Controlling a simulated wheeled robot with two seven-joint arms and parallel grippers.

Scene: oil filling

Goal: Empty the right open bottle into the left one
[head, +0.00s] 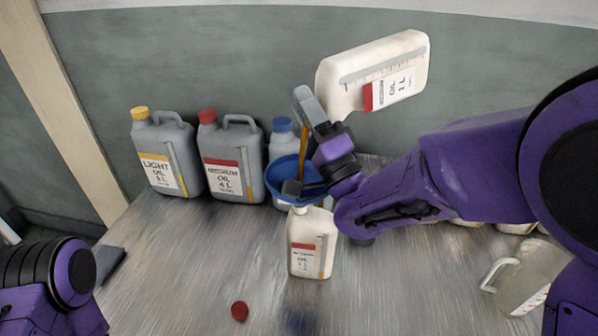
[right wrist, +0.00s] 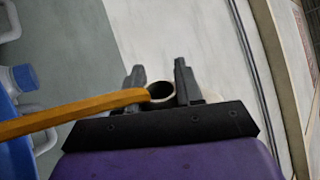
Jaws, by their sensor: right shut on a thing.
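My right gripper (head: 322,135) is shut on the neck of a white 1 L medium oil bottle (head: 385,75), held in the air and tilted, mouth to the lower left. Amber oil (head: 304,150) streams from it down to a blue funnel (head: 283,180). The funnel sits over the left white bottle (head: 310,240), which stands upright on the table; my gripper partly hides the funnel. In the right wrist view the round bottle mouth (right wrist: 160,92) lies between the fingers, and the oil (right wrist: 75,112) runs leftward. Of my left arm only a link shows, at lower left.
Grey cans with yellow (head: 165,155), red (head: 232,160) and blue caps (head: 282,125) stand at the back. A loose red cap (head: 239,311) lies at the front. A clear jug (head: 525,278) is at right.

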